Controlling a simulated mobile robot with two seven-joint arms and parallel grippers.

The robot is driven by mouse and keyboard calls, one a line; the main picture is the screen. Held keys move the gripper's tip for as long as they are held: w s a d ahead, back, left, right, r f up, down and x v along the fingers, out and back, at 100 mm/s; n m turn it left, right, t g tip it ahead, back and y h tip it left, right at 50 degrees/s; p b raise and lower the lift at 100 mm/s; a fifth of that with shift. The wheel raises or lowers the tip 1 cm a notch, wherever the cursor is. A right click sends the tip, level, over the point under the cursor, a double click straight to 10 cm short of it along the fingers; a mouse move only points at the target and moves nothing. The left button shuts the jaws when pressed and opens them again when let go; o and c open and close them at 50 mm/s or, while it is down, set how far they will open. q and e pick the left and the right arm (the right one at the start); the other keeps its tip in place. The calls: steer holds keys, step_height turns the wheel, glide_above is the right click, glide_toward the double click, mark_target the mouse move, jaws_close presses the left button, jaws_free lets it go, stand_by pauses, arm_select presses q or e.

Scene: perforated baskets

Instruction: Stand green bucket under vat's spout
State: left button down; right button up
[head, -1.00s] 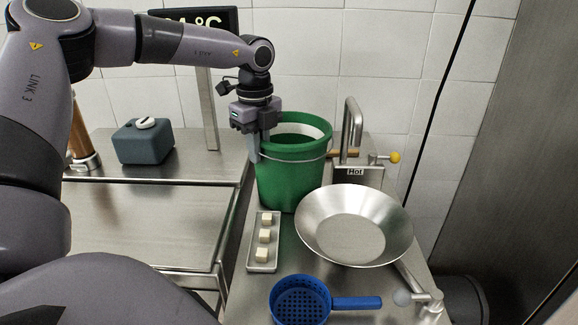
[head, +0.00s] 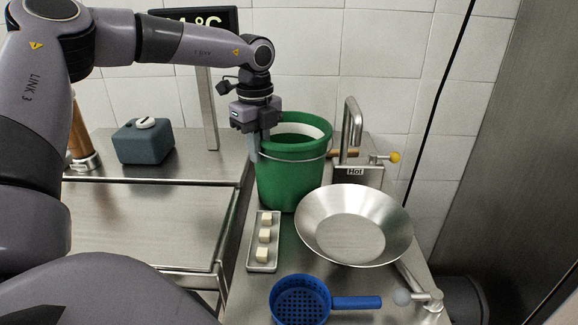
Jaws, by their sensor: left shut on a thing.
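The green bucket (head: 290,185) stands upright on the metal counter, with a white inner band and a wire handle. My left gripper (head: 258,145) points down at the bucket's left rim and is shut on that rim, one finger outside the wall. The inner fingertip is hidden by the bucket. A wide metal basin (head: 350,238) is right of and in front of the bucket. A metal pipe fitting with a grey ball knob (head: 402,297) comes out at its lower right; I cannot tell if this is the vat's spout. My right gripper is not in view.
A tray (head: 262,262) with pale cubes lies in front of the bucket. A blue perforated basket (head: 300,303) with a handle is at the front. A tap (head: 350,130) with a "Hot" box and yellow knob stands behind the basin. A grey-blue box (head: 143,142) sits back left.

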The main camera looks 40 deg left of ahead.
arm_select(q)
steer(key=shift+s, duration=0.1)
stand_by(0.7)
step_height(320, 180, up, 20)
steer(key=p, duration=0.1)
stand_by(0.5)
